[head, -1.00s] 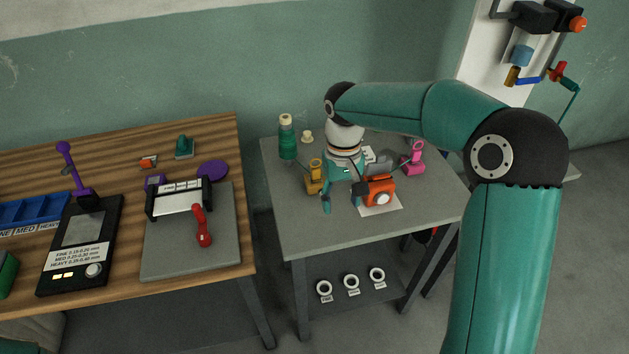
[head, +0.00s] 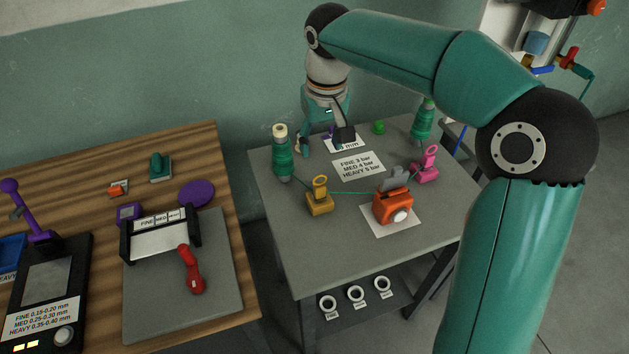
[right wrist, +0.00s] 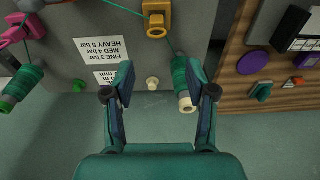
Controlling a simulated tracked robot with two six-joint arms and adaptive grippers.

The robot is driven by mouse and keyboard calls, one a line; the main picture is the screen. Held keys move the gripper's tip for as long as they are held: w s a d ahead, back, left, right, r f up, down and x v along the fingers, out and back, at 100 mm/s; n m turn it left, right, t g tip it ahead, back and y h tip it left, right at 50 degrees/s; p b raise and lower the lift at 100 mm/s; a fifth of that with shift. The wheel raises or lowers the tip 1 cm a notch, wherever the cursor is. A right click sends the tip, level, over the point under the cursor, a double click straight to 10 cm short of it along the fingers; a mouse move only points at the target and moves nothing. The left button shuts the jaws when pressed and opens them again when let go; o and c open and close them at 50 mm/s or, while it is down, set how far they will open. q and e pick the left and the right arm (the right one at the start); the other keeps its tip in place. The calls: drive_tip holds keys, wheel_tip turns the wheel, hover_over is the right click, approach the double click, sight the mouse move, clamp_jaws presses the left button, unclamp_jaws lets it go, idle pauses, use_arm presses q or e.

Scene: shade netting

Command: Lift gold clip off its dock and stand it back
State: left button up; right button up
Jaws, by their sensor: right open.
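The gold clip (head: 320,199), a ring on top of a blocky base, stands upright on the grey table. It also shows at the top of the right wrist view (right wrist: 157,22). I cannot tell where clip ends and dock begins. A thin green thread runs from the left green spool (head: 283,158) past the clip toward the orange device (head: 393,206). My right gripper (head: 323,138) is open and empty, over the back of the table, behind the clip and apart from it. Its spread fingers show in the right wrist view (right wrist: 160,85). My left gripper is out of view.
A pink clip (head: 427,163) and a second green spool (head: 422,122) stand to the right. A pressure card (head: 358,166) lies behind the gold clip. A wooden bench (head: 215,295) with tools is at left.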

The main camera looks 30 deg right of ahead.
drive_tip(key=f, duration=0.7)
drive_tip(key=w+f, duration=0.1)
drive_tip(key=f, duration=0.3)
drive_tip(key=shift+d, duration=0.35)
drive_tip(key=shift+w+d+f, duration=0.1)
drive_tip(key=shift+w+f, duration=0.05)
drive_tip(key=shift+f, duration=1.2)
drive_tip(key=shift+w+f, duration=0.1)
drive_tip(key=shift+f, duration=1.2)
drive_tip(key=c, duration=1)
drive_tip(key=shift+c, duration=0.2)
drive_tip(key=shift+r, duration=0.1)
wheel_tip(320, 180, up, 20)
drive_tip(key=p, duration=0.2)
wheel_tip(320, 180, up, 5)
drive_tip(key=p, duration=0.4)
hover_over(320, 185)
